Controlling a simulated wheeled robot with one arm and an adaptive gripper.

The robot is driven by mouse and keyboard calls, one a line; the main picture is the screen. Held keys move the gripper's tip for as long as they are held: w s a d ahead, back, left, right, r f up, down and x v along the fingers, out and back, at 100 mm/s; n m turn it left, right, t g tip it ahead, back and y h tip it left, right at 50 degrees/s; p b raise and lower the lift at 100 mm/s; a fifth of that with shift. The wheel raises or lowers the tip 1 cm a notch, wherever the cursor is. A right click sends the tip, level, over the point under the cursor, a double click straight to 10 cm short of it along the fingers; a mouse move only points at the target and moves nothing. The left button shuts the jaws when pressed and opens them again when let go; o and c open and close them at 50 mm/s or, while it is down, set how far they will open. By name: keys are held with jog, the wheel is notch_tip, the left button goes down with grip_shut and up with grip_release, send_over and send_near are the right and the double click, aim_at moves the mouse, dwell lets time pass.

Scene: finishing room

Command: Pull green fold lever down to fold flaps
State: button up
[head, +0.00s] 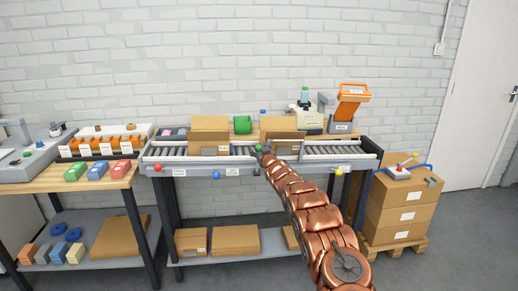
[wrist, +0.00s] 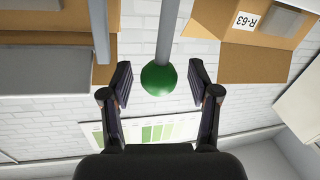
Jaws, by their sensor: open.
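The green ball knob (wrist: 166,78) sits on the end of a grey rod (wrist: 168,30) in the wrist view. My gripper (wrist: 160,72) is open, with one finger on each side of the knob and visible gaps between them. In the head view my gripper (head: 266,152) is at the conveyor, beside a small green knob (head: 258,148). One open cardboard box (head: 209,124) stands on the rollers at left. Another box (head: 283,124) stands behind my gripper, partly hidden by my arm.
Red (head: 157,168), blue (head: 216,175) and yellow (head: 338,172) knobs line the conveyor front (head: 190,170). A workbench (head: 80,183) with coloured packs stands at left. Stacked boxes (head: 400,205) on a pallet stand at right. Grey floor is clear in front.

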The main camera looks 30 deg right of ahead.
jog(key=shift+w+d, duration=0.1)
jog(key=shift+w, duration=0.05)
jog(key=shift+c, duration=0.2)
grip_shut()
dwell(0.5)
